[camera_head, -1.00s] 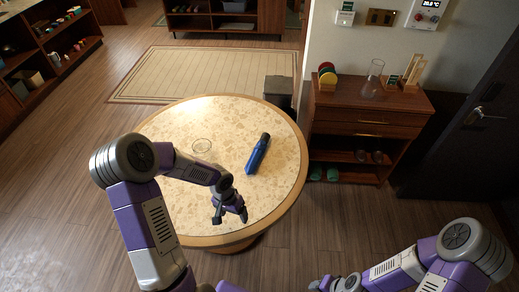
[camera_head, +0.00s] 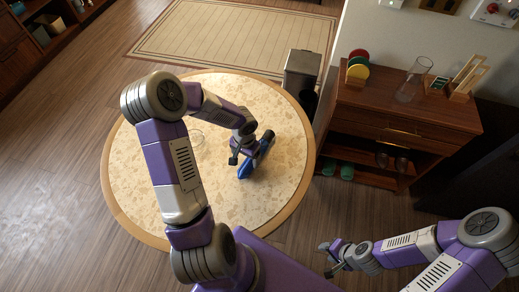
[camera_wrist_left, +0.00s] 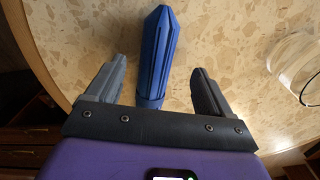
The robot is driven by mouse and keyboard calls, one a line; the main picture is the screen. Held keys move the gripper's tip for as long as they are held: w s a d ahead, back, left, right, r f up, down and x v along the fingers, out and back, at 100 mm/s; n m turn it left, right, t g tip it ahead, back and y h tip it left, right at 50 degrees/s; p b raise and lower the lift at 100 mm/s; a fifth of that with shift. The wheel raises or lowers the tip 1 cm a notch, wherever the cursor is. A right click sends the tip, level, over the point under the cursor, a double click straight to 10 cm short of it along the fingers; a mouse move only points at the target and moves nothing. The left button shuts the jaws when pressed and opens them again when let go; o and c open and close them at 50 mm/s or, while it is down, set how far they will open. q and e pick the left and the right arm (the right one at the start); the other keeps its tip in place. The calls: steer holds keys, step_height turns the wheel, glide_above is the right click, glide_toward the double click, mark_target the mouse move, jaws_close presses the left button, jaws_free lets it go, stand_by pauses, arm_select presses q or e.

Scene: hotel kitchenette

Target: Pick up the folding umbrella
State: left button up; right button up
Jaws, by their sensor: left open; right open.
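The blue folding umbrella (camera_head: 246,167) lies on the round stone-patterned table (camera_head: 150,205). In the left wrist view the umbrella (camera_wrist_left: 157,60) points away from me, between the two fingers. My left gripper (camera_head: 250,154) is open over the umbrella and partly hides it in the head view; in the left wrist view its fingers (camera_wrist_left: 155,88) stand apart on either side of it. I cannot tell how high the fingers are above the table. My right gripper (camera_head: 328,259) is open and empty, off the table at the lower right.
A clear glass dish (camera_head: 193,137) sits on the table left of the umbrella and shows in the left wrist view. A bin (camera_head: 300,70) and a wooden cabinet (camera_head: 400,115) with a glass vase (camera_head: 413,80) stand beyond the table's right side.

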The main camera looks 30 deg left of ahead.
mark_target(248, 162)
arm_select(q)
steer(key=f, duration=0.2)
steer(key=f+b, duration=0.1)
steer(key=f, duration=0.2)
steer(key=shift+w+d+f, duration=0.2)
steer(key=shift+f, duration=0.15)
steer(key=shift+r, duration=0.1)
steer(key=c, duration=1.4)
